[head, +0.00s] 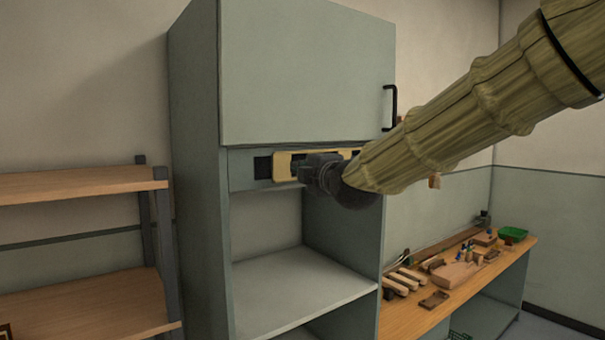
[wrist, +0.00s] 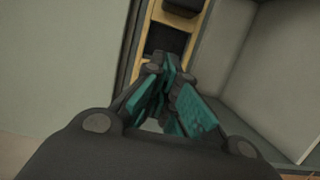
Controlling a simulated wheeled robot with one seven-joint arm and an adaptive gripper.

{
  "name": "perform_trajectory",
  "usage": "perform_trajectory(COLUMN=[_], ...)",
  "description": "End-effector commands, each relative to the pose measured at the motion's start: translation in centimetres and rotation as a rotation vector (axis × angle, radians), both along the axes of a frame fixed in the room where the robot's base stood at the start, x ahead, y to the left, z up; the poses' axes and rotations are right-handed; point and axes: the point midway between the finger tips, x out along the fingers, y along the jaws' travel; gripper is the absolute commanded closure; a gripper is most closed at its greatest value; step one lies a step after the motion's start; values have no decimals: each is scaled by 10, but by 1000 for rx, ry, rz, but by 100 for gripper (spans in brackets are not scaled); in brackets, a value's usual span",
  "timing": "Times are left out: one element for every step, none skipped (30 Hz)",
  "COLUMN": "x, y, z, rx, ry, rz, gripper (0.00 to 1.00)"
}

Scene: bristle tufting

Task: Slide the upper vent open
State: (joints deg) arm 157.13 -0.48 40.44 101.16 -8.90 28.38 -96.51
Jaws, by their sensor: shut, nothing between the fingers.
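The upper vent is a strip under the cabinet's door, with a cream slider plate (head: 283,161) and a dark square opening (head: 262,167) uncovered at its left end. My gripper (head: 305,171) is shut and empty in front of the plate, hiding much of its middle and right. In the wrist view, the plate's cream edge (wrist: 143,38) runs beside a dark square (wrist: 169,38), and a dark block (wrist: 183,6) shows at the top. My gripper's teal-padded fingertips (wrist: 170,70) are close to this strip; I cannot tell whether they touch it.
The tall grey-green cabinet (head: 197,200) has a closed upper door (head: 305,75) with a black handle (head: 390,106) and an open shelf bay (head: 290,290) below. A wooden shelf rack (head: 80,182) stands left.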

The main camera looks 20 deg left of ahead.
Motion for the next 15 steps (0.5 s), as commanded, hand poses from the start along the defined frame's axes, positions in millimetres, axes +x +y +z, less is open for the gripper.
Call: perform_trajectory(x=[-5,-8,-12,-15,-18,-22,-25,-28,-32,-35,-37,-40,-43,-45,-47], y=[-6,-9,-12,-15,-17,-21,-23,-26,-29,-32,-34,-37,-39,-41,-43], z=[-2,-2,-2,-2,-2,-2,-2,-2,-2,-1,-1,-1,-1,-1,-1], rx=[0,0,1,1,1,0,0,1,1,0,1,1,1,1,1], ry=[-3,-3,-2,-2,-2,-3,-3,-2,-2,-3,-2,-2,-1,-1,-1], rz=[-1,-2,-2,-2,-2,-1,-1,0,0,0,0,0,0,0,0], gripper=[100,100,100,100,100,100,100,100,100,100,100,100,100,100,100])
